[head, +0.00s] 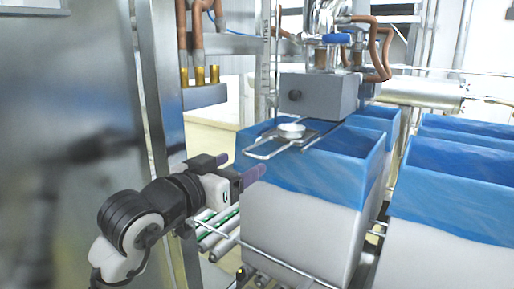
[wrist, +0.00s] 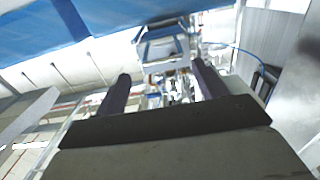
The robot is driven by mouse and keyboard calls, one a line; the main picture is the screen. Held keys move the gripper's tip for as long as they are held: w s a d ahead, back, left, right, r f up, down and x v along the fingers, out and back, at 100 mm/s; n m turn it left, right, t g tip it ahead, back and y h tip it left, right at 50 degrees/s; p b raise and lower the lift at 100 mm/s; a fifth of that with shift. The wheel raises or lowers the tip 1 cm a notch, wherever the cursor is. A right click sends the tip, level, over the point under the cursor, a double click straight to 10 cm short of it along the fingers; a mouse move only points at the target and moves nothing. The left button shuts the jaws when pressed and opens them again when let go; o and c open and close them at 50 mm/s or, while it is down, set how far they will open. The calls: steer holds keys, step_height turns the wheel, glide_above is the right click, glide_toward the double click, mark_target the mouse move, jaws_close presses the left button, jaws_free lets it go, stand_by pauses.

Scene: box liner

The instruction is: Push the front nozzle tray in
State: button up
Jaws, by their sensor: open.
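The front nozzle tray (head: 268,150) is a thin metal frame with a wire handle. It juts out from under the grey nozzle block (head: 318,96), above the corner of a blue-lined box. A white round cup (head: 291,130) sits on it. My gripper (head: 239,167) is left of and slightly below the tray, apart from it, with its purple fingers spread and nothing between them. In the wrist view the two dark fingers (wrist: 161,75) are also apart and empty. I cannot make out the tray clearly in the wrist view.
A white box with a blue liner (head: 300,235) stands just right of my gripper, with more lined boxes (head: 450,200) beyond. A steel panel (head: 60,110) is on the left. Roller bars (head: 220,235) lie below my gripper. Copper pipes (head: 198,40) hang above left.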

steer(key=p, duration=0.2)
glide_toward(289, 136)
steer(key=shift+s+a+f, duration=0.2)
steer(key=shift+s+a, duration=0.05)
steer(key=shift+a, duration=0.15)
steer(key=shift+s+a+f, duration=0.2)
steer(key=shift+a, duration=0.15)
steer(key=shift+c, duration=0.2)
steer(key=c, duration=1.1)
steer(key=p+x, duration=0.1)
steer(key=x, duration=1.2)
steer(key=o, duration=1.1)
steer(key=shift+d, duration=0.1)
steer(key=shift+o, duration=0.2)
steer(key=shift+s, duration=0.1)
